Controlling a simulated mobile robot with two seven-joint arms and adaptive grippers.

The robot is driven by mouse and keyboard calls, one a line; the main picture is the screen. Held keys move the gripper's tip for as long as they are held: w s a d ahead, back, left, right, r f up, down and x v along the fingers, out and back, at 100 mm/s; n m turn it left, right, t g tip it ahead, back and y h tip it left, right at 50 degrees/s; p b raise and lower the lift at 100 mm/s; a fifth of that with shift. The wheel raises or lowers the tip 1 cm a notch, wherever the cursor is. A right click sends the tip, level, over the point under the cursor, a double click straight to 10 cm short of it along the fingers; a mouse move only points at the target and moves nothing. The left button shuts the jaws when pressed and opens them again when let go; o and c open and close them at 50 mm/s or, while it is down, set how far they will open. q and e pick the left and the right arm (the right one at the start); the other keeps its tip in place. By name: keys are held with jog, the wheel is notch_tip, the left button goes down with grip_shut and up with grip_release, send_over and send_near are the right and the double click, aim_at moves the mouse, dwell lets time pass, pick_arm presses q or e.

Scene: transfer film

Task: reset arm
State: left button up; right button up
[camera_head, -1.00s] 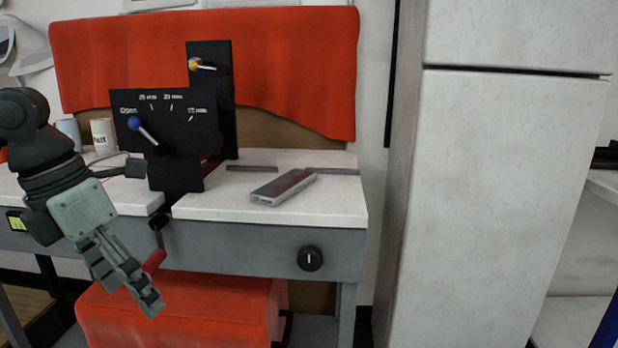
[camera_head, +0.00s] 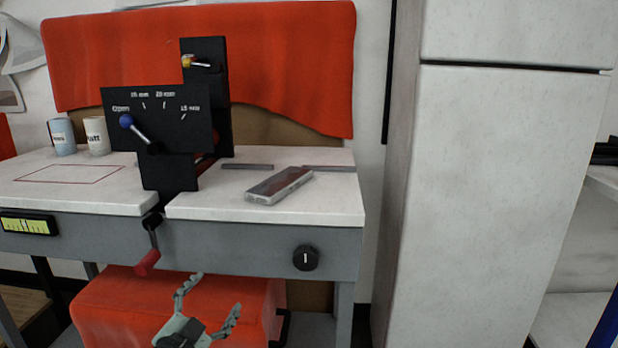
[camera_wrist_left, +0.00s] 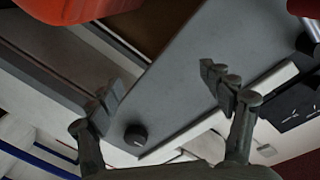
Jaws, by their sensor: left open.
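My left gripper (camera_head: 208,291) is low in the head view, in front of the orange-covered box under the bench. Its two fingers are spread apart and nothing is between them. In the left wrist view the open fingers (camera_wrist_left: 160,92) frame the bench's grey front, with the black knob (camera_wrist_left: 136,135) between them lower down. The rest of my left arm is out of the head view. My right gripper does not show.
A tall pale cabinet (camera_head: 500,200) stands right.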

pick_arm(q)
jog(key=s+a+f+n+g+y, duration=0.2)
jog(key=s+a+f+n+g, duration=0.15)
jog(key=s+f, duration=0.55)
jog(key=s+a+f+n+g+y, duration=0.2)
jog(key=s+a+f+g+y, duration=0.15)
jog(key=f, duration=1.05)
jog(key=s+f+n+g, duration=0.1)
jog(key=s+f+g, duration=0.2)
jog(key=s+f, duration=0.3)
jog(key=s+f+n+g, duration=0.1)
jog(key=s+f+g, duration=0.3)
jog(key=s, duration=1.1)
notch_tip(320, 180, down, 4)
jog(key=shift+r+n+h, duration=0.25)
jog(key=shift+n+h, duration=0.1)
jog(key=shift+h, duration=0.1)
jog(key=shift+a, duration=0.1)
